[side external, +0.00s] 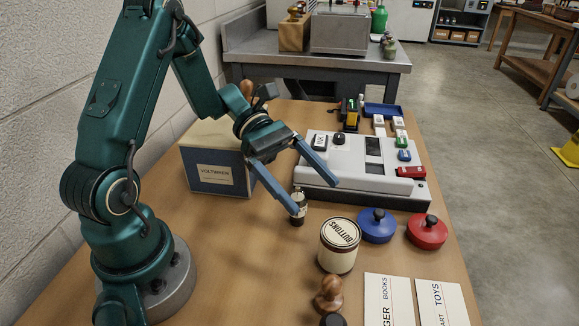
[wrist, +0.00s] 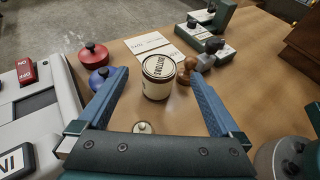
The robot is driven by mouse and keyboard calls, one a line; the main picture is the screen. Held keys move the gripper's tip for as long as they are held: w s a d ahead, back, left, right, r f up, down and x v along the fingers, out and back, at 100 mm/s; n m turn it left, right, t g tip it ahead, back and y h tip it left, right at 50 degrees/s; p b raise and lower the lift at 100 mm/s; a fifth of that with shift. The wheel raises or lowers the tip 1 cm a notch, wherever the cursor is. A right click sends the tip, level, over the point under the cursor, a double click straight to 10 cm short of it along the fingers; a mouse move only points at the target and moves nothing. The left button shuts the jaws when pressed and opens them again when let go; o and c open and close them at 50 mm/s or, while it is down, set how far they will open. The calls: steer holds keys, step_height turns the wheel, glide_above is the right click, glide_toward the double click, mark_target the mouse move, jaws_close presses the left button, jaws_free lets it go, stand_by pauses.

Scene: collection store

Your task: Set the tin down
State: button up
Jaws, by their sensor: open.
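The tin (side external: 339,252) is cream and brown, with BUTTONS on its lid. It stands upright on the wooden table (side external: 230,260), and also shows in the wrist view (wrist: 157,86). My gripper (side external: 313,197) is open and empty, its two blue fingers spread wide. In the side view the fingertips are above and behind the tin, apart from it. In the wrist view the tin appears between and beyond the fingertips (wrist: 157,72).
Blue (side external: 376,226) and red (side external: 427,232) lidded pots, a wooden-handled stamp (side external: 329,294) and printed cards (side external: 388,300) are near the tin.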

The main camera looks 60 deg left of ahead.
steer(key=s+a+r+m+t+y, duration=0.1)
steer(key=s+r+m+y, duration=0.2)
steer(key=m, duration=0.7)
steer(key=s+r+m+t+y, duration=0.2)
steer(key=s+r+m+y, duration=0.1)
steer(key=s+m+y, duration=0.4)
steer(key=m+y, duration=0.2)
steer(key=y, duration=0.1)
steer(key=shift+s+a+m, duration=0.3)
steer(key=shift+a+m, duration=0.1)
